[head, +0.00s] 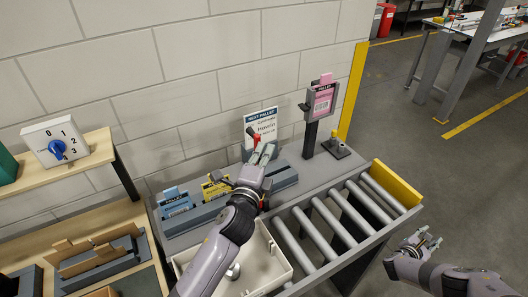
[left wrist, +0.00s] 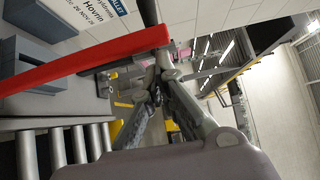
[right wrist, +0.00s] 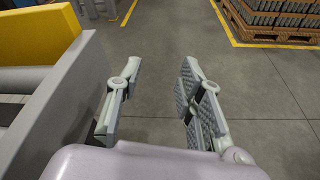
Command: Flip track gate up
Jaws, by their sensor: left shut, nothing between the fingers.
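The roller track (head: 325,222) runs to the right along the bench, and a yellow plate (head: 398,184) stands at its far right end. A red bar (left wrist: 85,70) crosses the left wrist view close to the camera; a red piece (head: 254,137) shows just behind my left gripper (head: 264,155) in the head view. I cannot tell for sure which part is the gate. My left gripper is shut and empty, its fingers together (left wrist: 156,78). My right gripper (head: 424,242) is open and empty beyond the track's right side. The yellow plate shows at the left of the right wrist view (right wrist: 38,32).
A white bin (head: 262,262) sits left of the rollers. A sign (head: 262,128) and a pink tag on a post (head: 322,98) stand at the back. A dial box (head: 55,142) is at the left. Open floor (head: 440,170) lies on the right.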

